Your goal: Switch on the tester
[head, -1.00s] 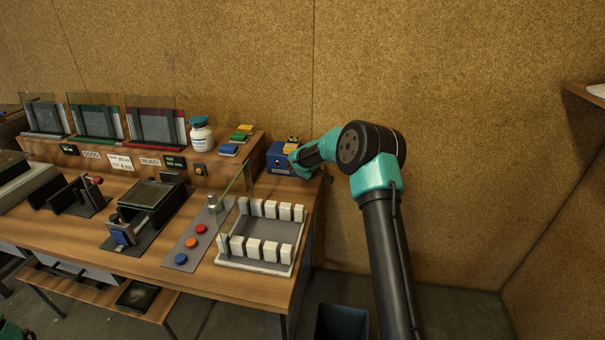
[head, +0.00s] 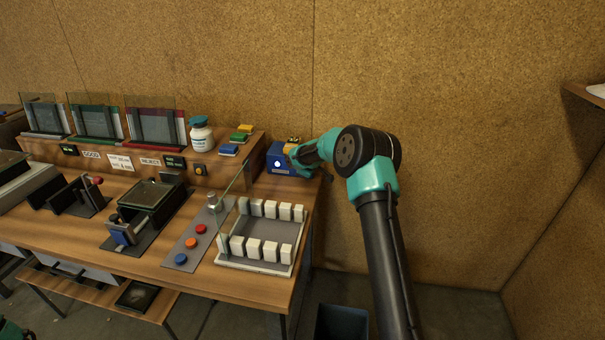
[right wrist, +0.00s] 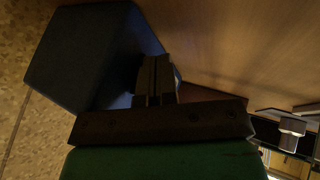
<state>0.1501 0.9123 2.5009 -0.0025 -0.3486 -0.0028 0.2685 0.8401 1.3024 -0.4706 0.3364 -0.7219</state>
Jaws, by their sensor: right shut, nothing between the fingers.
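The tester appears to be the small blue box (head: 277,169) at the back right end of the bench, with a bright white round spot on its front and a yellow-and-black part on top. My right gripper (head: 296,157) reaches in from the right and is at the box's right side. In the right wrist view the closed fingers (right wrist: 155,70) are together, empty, against or close to the dark blue box (right wrist: 85,55); exact contact is too dark to tell. The switch itself cannot be made out. My left gripper's fingers are not visible.
A white tray with several white blocks (head: 262,248) and a glass pane (head: 233,195) stands in front of the box. Coloured pads (head: 228,150) and a white jar (head: 201,134) are to its left. A cork wall (head: 450,130) is behind; a dark bin (head: 341,322) is below.

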